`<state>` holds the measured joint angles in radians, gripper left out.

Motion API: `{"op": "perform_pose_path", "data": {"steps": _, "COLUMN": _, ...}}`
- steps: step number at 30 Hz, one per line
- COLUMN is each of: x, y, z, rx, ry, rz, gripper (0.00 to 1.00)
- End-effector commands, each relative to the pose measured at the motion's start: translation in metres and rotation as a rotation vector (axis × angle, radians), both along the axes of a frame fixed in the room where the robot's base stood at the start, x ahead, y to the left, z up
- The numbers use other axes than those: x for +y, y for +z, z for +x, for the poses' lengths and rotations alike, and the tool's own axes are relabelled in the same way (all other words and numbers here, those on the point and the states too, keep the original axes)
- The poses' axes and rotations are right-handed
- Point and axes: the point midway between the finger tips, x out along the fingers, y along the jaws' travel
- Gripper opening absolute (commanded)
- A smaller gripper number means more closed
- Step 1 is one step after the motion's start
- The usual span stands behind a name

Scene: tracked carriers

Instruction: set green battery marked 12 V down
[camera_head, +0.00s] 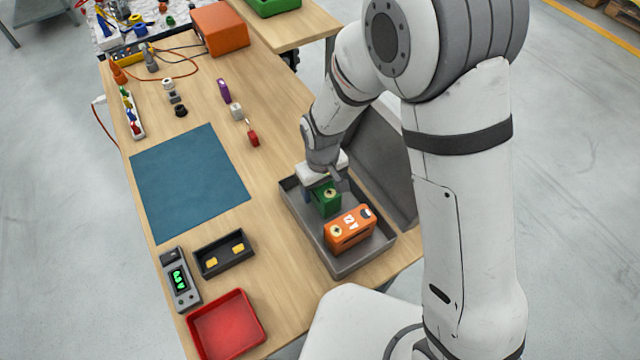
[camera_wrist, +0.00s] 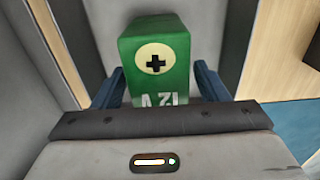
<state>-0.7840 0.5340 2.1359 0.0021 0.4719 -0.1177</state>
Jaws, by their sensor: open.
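The green battery (camera_head: 327,198) stands in the grey tray (camera_head: 349,267), behind an orange battery (camera_head: 349,228) marked 5 V. In the wrist view the green battery (camera_wrist: 155,58) shows a plus sign in a pale disc and an upside-down marking, partly cut off by my gripper body. My gripper (camera_head: 322,186) is over the tray at the green battery. Its blue fingers (camera_wrist: 158,85) stand on either side of the battery and are open, with narrow gaps visible. The battery's base is hidden.
A black holder (camera_head: 224,268) with yellow contacts, a meter (camera_head: 180,283) and a red tray (camera_head: 228,325) lie left of the grey tray. A blue mat (camera_head: 188,182) is bare.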

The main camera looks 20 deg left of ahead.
Motion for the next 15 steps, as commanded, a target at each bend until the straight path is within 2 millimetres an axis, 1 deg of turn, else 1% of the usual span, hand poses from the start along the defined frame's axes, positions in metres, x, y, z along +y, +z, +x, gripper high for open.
{"op": "perform_pose_path", "data": {"steps": 5, "x": 0.000, "y": 0.002, "z": 0.000, "rx": 0.000, "ry": -0.001, "rz": 0.000, "gripper": 0.67}}
{"op": "perform_pose_path", "data": {"steps": 7, "x": 0.000, "y": 0.007, "z": 0.000, "rx": -0.001, "ry": -0.001, "rz": 0.001, "gripper": 0.67}}
{"op": "perform_pose_path", "data": {"steps": 11, "x": 0.000, "y": 0.030, "z": 0.001, "rx": -0.001, "ry": -0.001, "rz": 0.002, "gripper": 0.67}}
{"op": "perform_pose_path", "data": {"steps": 15, "x": 0.000, "y": 0.061, "z": 0.001, "rx": -0.001, "ry": -0.001, "rz": 0.002, "gripper": 0.67}}
